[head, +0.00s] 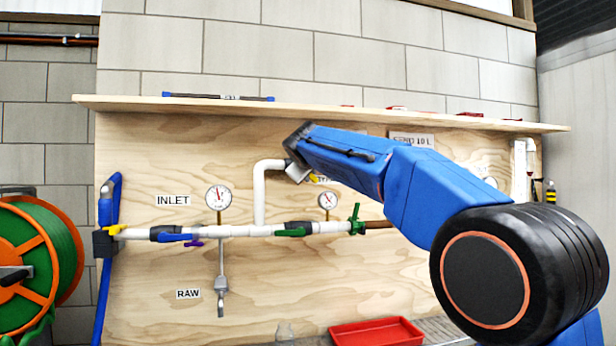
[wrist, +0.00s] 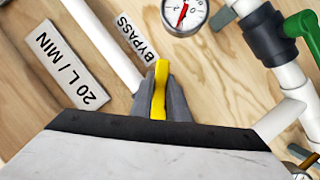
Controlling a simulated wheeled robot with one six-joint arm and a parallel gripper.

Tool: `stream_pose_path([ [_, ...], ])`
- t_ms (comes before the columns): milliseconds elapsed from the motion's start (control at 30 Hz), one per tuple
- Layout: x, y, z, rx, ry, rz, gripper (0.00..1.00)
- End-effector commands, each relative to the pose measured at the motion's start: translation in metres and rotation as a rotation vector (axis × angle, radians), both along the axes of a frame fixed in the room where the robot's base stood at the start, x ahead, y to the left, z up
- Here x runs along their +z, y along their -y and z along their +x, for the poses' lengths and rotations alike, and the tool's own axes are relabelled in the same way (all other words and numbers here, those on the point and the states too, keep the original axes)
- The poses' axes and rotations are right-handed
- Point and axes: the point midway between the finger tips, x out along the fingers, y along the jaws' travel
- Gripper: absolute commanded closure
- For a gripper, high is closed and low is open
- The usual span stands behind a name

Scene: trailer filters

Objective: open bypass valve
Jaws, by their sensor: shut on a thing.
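The bypass valve's yellow handle (wrist: 160,72) sits between the two grey fingers of my gripper (wrist: 161,96) in the wrist view. The fingers are shut on the handle, which points up in the picture. The BYPASS label (wrist: 137,38) is just above it, and a white pipe (wrist: 104,44) runs to its left. The valve body is hidden behind my gripper. In the head view my gripper (head: 300,172) is at the right end of the white bypass pipe (head: 260,195), and only a speck of yellow shows there.
A horizontal white pipe (head: 250,230) with valves runs below, with a green handle (head: 355,220) at its right end. Gauges (head: 218,197) stand above it. A wooden shelf (head: 330,112) juts out above my arm. A red tray (head: 376,332) lies below.

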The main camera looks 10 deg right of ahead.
Motion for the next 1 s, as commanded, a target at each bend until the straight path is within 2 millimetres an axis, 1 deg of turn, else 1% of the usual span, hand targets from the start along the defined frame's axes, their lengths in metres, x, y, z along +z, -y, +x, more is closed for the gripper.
stream_pose_path([
  [467, 0.0001, -0.0001, -0.0001, 0.0, 0.0, -0.014, 1.0],
  [500, 0.0001, -0.0001, -0.0001, 0.0, 0.0, -0.014, 0.78],
  [533, 0.0001, -0.0001, 0.0, 0.0, 0.0, -0.014, 0.71],
  [567, 0.0001, -0.0001, 0.0, 0.0, 0.0, -0.014, 0.66],
  [867, 0.0006, 0.0, -0.0007, 0.0, 0.0, -0.014, 0.66],
  [1000, 0.0037, -0.0028, -0.0092, 0.001, 0.0, -0.014, 0.66],
])
